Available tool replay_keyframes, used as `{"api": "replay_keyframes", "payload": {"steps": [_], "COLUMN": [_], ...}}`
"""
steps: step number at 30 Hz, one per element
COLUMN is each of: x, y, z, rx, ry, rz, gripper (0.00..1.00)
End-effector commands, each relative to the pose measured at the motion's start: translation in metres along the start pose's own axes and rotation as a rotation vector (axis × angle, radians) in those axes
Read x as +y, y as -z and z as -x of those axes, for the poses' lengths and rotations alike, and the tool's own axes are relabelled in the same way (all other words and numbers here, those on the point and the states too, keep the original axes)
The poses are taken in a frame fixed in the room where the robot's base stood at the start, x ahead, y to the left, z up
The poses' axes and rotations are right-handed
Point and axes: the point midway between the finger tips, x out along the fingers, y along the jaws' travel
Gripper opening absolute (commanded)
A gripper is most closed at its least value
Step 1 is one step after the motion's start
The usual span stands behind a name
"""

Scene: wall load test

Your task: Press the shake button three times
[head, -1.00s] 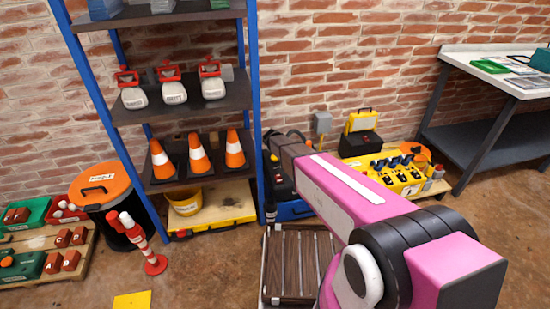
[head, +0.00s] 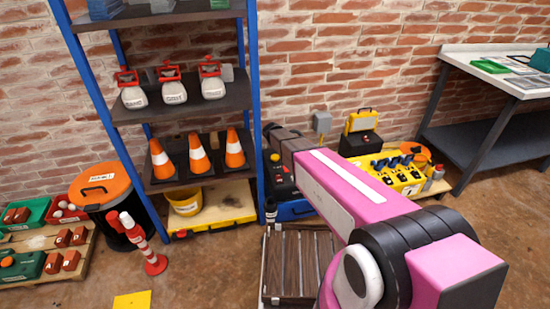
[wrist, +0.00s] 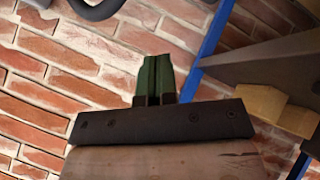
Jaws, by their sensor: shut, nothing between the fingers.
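No button that I can read as the shake button is clear in view. A blue box (head: 296,209) with a dark top stands on the floor right of the shelf, partly hidden by my arm. Small orange and red spots (head: 285,168) show on its dark top; I cannot tell whether one is the button. My gripper (wrist: 155,80) shows in the wrist view with its dark green fingers together and empty, in front of the brick wall. In the head view its fingers are not clear; the dark end of my arm is above the blue box.
A blue-post shelf (head: 255,110) holds labelled sacks (head: 173,93) and traffic cones (head: 199,154). A slatted wooden platform (head: 288,262) lies in front of the blue box. A red-white post (head: 145,245) stands left.

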Motion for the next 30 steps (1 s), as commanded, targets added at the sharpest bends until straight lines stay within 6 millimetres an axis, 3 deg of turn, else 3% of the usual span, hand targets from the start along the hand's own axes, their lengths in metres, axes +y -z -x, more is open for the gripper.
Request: {"api": "replay_keyframes", "payload": {"steps": [8,21,30], "x": [-0.008,-0.035,-0.044], "y": [-0.007,-0.035,-0.044], "z": [-0.011,-0.049,-0.061], "rx": [0.0,0.0,0.001], "ry": [0.0,0.0,0.0], "rz": [0.0,0.0,0.0], "gripper": [0.0,0.0,0.0]}}
